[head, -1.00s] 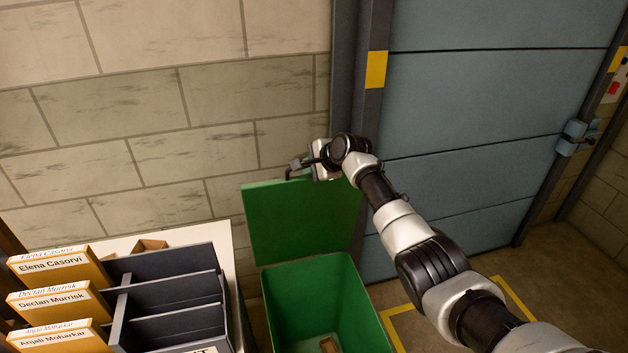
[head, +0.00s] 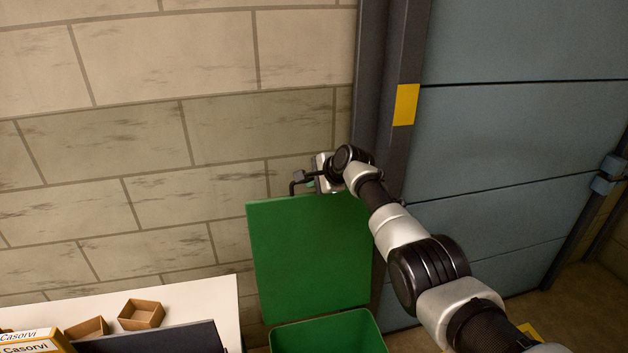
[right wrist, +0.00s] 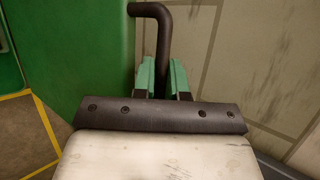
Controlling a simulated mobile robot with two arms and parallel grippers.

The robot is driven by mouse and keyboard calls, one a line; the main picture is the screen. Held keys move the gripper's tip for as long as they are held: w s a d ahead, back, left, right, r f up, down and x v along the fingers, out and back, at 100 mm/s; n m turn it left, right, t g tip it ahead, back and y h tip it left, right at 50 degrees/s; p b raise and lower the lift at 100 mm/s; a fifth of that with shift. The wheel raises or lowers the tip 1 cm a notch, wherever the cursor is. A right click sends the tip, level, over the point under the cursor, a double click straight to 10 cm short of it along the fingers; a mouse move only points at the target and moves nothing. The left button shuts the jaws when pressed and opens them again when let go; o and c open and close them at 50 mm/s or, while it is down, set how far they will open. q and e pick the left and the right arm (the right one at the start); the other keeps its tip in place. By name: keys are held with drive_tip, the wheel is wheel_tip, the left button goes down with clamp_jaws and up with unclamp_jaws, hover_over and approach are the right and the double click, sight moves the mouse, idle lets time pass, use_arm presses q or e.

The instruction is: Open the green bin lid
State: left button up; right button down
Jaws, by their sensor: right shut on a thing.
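The green bin lid (head: 308,258) stands raised, near upright, behind the green bin (head: 330,335), whose open top shows at the bottom of the head view. My right gripper (head: 310,183) is at the lid's top edge, shut on a dark bent handle. In the right wrist view the handle (right wrist: 151,40) passes between the green fingertips of my right gripper (right wrist: 161,78), with the green lid (right wrist: 75,60) to the left. My left gripper is out of view.
A brick wall (head: 130,130) is close behind the lid. A blue-grey shutter door (head: 520,150) with a dark frame stands at the right.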

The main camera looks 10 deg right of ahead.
drive_tip(key=shift+d+r, duration=0.1)
drive_tip(key=c, duration=1.4)
unclamp_jaws()
drive_tip(key=shift+w, duration=0.15)
drive_tip(key=shift+o, duration=1.1)
drive_tip(key=shift+w+f, duration=0.2)
drive_tip(key=shift+s+r, duration=0.25)
drive_tip(key=shift+s+d+r+p, duration=0.35)
use_arm(q)
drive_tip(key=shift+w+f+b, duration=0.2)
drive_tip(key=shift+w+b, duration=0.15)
drive_tip(key=shift+b, duration=0.2)
use_arm(e)
drive_tip(key=v, duration=0.8)
drive_tip(key=shift+s+d+r, duration=0.15)
drive_tip(key=shift+s, duration=0.1)
